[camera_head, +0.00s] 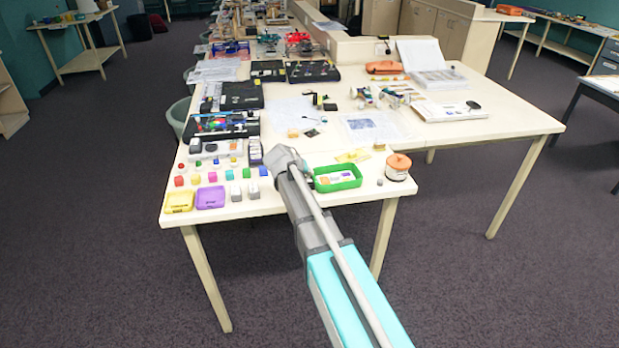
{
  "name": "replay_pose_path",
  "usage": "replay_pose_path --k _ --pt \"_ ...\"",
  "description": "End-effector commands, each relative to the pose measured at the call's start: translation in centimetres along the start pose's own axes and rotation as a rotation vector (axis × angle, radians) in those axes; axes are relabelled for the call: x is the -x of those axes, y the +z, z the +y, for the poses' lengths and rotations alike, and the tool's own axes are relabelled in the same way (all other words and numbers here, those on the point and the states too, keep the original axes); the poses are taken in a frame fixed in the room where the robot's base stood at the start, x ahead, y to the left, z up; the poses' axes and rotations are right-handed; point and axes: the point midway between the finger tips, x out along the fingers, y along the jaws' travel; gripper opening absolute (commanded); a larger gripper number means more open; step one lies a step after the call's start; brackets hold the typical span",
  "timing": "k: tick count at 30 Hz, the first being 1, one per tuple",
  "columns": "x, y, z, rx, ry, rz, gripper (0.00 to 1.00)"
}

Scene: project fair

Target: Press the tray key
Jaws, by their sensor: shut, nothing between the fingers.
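My gripper (284,157) is at the end of my grey and turquoise arm, over the front part of the cream table (285,207). Its fingertips are hard to make out; the wrist hides them. A white panel (226,146) with small dark and grey parts lies to its left. I cannot read any label on it, and no key can be picked out for certain as the tray key. A yellow tray (179,203) and a purple tray (210,199) stand at the front left corner. A green tray (338,186) with small items stands right of my arm.
Several small coloured blocks stand between the panel and the trays. A dark case with coloured parts (222,124) lies behind the panel. An orange-lidded jar (397,167) stands at the front right. Papers (372,126) and open cases cover the table farther back.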

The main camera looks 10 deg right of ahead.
Motion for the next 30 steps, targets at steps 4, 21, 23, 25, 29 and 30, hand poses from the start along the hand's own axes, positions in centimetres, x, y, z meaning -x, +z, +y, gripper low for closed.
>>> replay_pose_path --k 4,21,23,25,29,30 --pt "0.1 -0.1 0.0 0.0 0.0 0.0 0.0" --pt "1.5 -1.1 1.0 0.0 0.0 0.0 0.0" --pt "1.8 -1.3 1.2 0.0 0.0 0.0 0.0" --pt "2.1 -1.5 1.5 0.0 0.0 0.0 0.0" --pt "2.8 -2.0 1.9 0.001 0.0 0.0 0.0" --pt "3.0 -2.1 2.1 0.001 0.0 0.0 0.0"
